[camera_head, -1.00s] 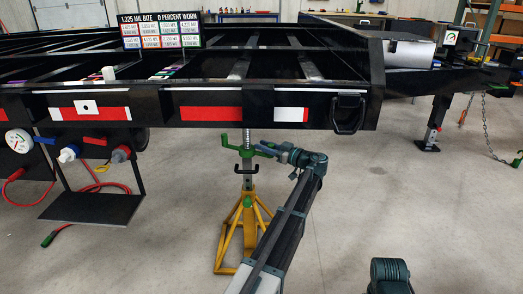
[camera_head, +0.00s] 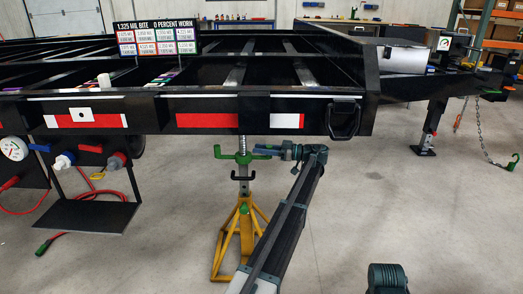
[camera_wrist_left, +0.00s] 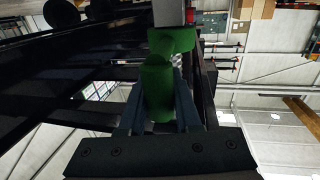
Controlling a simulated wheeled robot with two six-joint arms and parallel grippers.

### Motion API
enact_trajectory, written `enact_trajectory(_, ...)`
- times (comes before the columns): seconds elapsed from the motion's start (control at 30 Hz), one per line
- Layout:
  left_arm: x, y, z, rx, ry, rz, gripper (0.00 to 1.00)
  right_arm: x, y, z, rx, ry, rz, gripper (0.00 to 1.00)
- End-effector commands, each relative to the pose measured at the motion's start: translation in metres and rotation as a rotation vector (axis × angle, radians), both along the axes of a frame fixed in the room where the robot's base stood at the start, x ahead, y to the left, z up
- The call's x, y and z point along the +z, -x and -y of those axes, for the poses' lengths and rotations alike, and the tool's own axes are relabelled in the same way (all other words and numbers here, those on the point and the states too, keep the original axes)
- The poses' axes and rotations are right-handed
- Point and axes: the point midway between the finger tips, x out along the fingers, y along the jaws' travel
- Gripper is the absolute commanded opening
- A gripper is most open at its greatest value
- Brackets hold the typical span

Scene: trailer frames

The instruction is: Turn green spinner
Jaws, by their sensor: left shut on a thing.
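The green spinner (camera_head: 243,157) is a bar with upturned ends on the threaded rod of a yellow jack stand (camera_head: 247,222), under the trailer's edge. My left gripper (camera_head: 270,151) comes in from the right and is shut on the spinner's right end. In the left wrist view, a green handle (camera_wrist_left: 157,88) sits between my fingers (camera_wrist_left: 158,105), with the green hub (camera_wrist_left: 172,40) beyond it. The fingers partly cover the handle. My right gripper is not in view.
The black trailer frame (camera_head: 225,103) stands just above and behind the spinner. A black D-shaped handle (camera_head: 344,119) hangs from its edge. At left, a dark shelf (camera_head: 88,215) has hoses and connectors. The floor to the right is clear up to a support leg (camera_head: 428,130).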

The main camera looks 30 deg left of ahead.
Motion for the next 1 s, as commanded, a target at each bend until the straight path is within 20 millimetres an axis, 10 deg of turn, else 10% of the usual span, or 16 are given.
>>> enact_trajectory(0.2,0.0,-0.001,0.0,-0.003,-0.002,-0.001,0.0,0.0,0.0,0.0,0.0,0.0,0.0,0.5)
enact_trajectory(0.23,0.0,-0.001,-0.001,-0.003,-0.002,-0.001,0.37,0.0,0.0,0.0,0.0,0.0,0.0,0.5)
enact_trajectory(0.37,0.0,-0.001,0.0,-0.003,-0.001,0.0,0.61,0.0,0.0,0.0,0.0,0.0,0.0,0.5)
enact_trajectory(0.73,0.0,-0.002,0.004,-0.003,0.0,0.0,0.62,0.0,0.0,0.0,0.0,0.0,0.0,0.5)
enact_trajectory(1.0,0.0,-0.017,0.051,-0.005,0.0,0.0,0.62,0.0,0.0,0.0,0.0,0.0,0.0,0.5)
